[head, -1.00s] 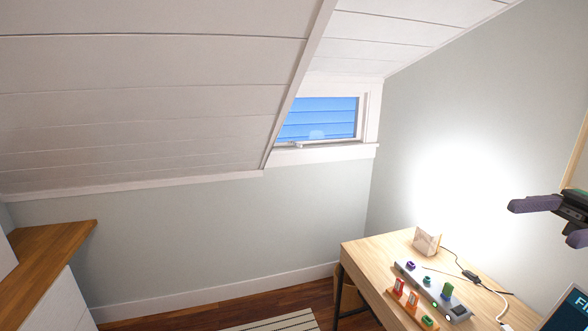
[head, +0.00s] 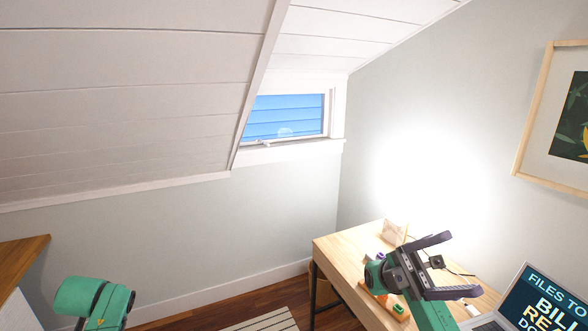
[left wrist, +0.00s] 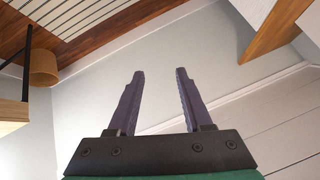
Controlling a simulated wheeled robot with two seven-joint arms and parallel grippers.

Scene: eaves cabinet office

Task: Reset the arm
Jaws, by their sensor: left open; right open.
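My right gripper (head: 455,266) is open and empty in the head view, with its dark purple fingers apart. It shows in front of the desk and hides part of the desk top and the items on it. My left arm, green, shows at the lower left of the head view, and its fingers are not seen there. In the left wrist view my left gripper (left wrist: 160,73) is open, with nothing between its two fingers.
A wooden desk (head: 338,245) holds a small box (head: 394,232), small colourful items and a screen (head: 545,302) at right. A wooden cabinet top (head: 20,255) is at left. A striped rug (head: 268,321) lies on the floor. A framed picture (head: 532,125) hangs on the right wall.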

